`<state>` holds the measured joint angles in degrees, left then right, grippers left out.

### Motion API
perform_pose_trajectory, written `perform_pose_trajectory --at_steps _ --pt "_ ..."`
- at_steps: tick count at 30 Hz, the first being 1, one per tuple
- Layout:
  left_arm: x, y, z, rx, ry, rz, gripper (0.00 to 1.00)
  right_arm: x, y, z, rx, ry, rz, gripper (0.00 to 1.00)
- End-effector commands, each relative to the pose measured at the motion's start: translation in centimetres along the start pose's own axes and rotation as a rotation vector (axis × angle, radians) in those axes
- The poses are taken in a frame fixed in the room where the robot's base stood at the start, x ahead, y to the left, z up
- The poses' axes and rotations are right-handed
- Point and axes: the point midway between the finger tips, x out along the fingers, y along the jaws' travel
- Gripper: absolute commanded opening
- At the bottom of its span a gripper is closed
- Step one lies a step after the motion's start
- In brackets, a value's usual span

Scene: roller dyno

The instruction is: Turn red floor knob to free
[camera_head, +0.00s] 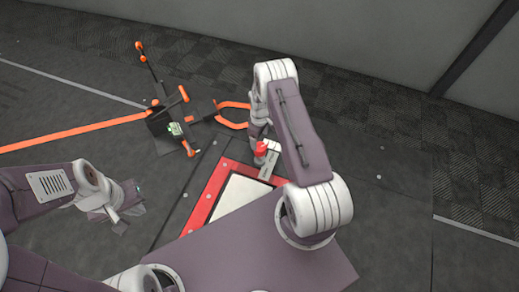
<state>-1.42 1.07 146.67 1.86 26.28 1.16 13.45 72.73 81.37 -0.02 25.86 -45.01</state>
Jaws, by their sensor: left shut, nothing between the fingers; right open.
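The red floor knob (261,149) stands at the far right corner of a red-framed floor plate (206,196), beside a small light-coloured label plate (268,168). My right arm reaches down over this corner, and my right gripper (259,138) is at the knob, largely hidden behind its own wrist. Its fingers are too small to make out, and I cannot tell whether they touch the knob. My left gripper (128,212) is shut and empty, above the floor to the left of the red frame.
A black stand with orange-tipped arms (163,115) and a small green-lit display stands beyond the plate. An orange loop (233,105) lies near my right wrist. An orange strip (72,133) crosses the floor at left. Grey walls close off the back; floor at right is clear.

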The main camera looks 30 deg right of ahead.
Motion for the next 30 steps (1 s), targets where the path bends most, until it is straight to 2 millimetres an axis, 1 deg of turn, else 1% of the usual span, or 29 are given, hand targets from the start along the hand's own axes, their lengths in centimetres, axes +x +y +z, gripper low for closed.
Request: perform_pose_trajectory --at_steps 1,5,9,12,15,21,22,23,24,26,27,28,30 --pt "0.7 0.0 0.1 0.0 0.0 0.0 0.0 0.9 0.0 0.0 0.0 -0.001 -0.001 0.76" --pt "2.5 -0.1 0.3 0.0 0.0 0.0 0.0 3.4 -0.1 0.1 0.001 -0.002 -0.002 0.76" --pt "4.8 -0.1 0.5 0.0 0.0 0.0 0.0 6.5 -0.1 0.1 0.001 -0.001 -0.001 0.76" --pt "6.1 -0.1 0.7 0.0 -0.001 0.0 0.0 8.3 -0.1 0.0 0.001 0.0 -0.001 0.76" --pt "6.4 -0.1 0.7 0.0 -0.001 0.0 0.0 8.9 -0.1 0.0 0.001 0.0 0.0 0.76" --pt "6.1 -0.1 0.7 0.0 -0.001 0.0 0.0 8.6 -0.1 0.0 0.002 0.0 0.0 0.76" --pt "6.1 -0.1 0.7 0.0 -0.001 0.0 0.0 8.6 -0.1 0.0 0.002 0.0 0.0 0.7" --pt "6.1 -0.1 0.7 0.0 -0.001 0.0 0.0 8.6 -0.1 0.0 0.002 0.0 0.0 0.62" --pt "6.1 -0.1 0.7 0.0 -0.001 0.0 0.0 8.6 -0.1 0.0 0.002 0.0 0.0 0.51" --pt "6.1 -0.1 0.7 0.0 -0.001 0.0 0.0 8.6 -0.1 0.0 0.002 0.0 0.0 0.34" --pt "6.1 -0.1 0.7 0.0 -0.001 0.0 0.0 8.6 -0.1 0.0 0.002 0.0 -0.001 0.23" --pt "6.1 -0.1 0.7 0.0 -0.001 0.0 0.0 8.6 -0.1 0.0 0.002 0.0 -0.001 0.14" --pt "6.1 -0.1 0.7 0.0 -0.001 0.0 0.0 8.6 -0.1 0.0 0.002 0.0 -0.001 0.13"
